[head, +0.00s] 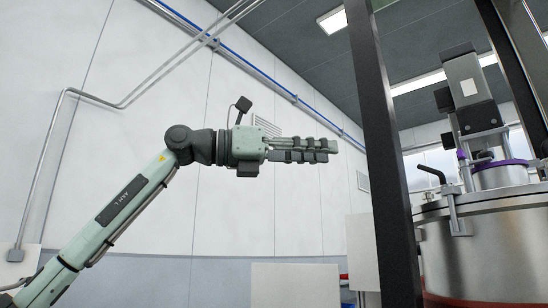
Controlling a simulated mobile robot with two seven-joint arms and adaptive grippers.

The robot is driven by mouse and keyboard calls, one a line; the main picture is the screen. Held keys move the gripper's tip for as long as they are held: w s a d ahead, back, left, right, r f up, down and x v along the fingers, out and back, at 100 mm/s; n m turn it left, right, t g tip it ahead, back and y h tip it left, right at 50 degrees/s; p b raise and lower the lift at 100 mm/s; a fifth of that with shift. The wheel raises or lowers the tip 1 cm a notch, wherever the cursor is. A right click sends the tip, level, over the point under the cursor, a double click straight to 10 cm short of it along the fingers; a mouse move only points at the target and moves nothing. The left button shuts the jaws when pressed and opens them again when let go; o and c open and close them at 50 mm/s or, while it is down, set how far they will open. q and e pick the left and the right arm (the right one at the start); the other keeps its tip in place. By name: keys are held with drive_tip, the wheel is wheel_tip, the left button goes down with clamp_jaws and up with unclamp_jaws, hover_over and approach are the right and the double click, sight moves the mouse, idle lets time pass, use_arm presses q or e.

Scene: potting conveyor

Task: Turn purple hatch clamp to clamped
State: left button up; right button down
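The steel vessel (478,258) stands at the right, with a small raised hatch (500,178) on its lid. A purple band (505,164) runs around the top of this hatch. A small upright part with a purple tip (461,155) stands at the hatch's left side; I take it for the purple hatch clamp, but cannot tell its position. My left gripper (332,150) is in mid-air left of the dark post, pointing right, well apart from the vessel. It is seen side-on, its fingers one above the other, and holds nothing visible. My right gripper is not in view.
A dark upright post (381,150) stands between my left gripper and the vessel. A black-handled lever clamp (432,173) sits on the vessel's left rim. A grey and black machine unit (470,90) rises above the hatch. Another post crosses the upper right.

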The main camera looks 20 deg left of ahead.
use_arm(q)
drive_tip(key=shift+n+t+y, duration=0.4)
drive_tip(key=shift+n+t, duration=0.3)
drive_tip(key=a, duration=0.5)
drive_tip(key=shift+w+a+f, duration=0.1)
drive_tip(key=shift+w+a, duration=0.2)
drive_tip(key=shift+a, duration=0.1)
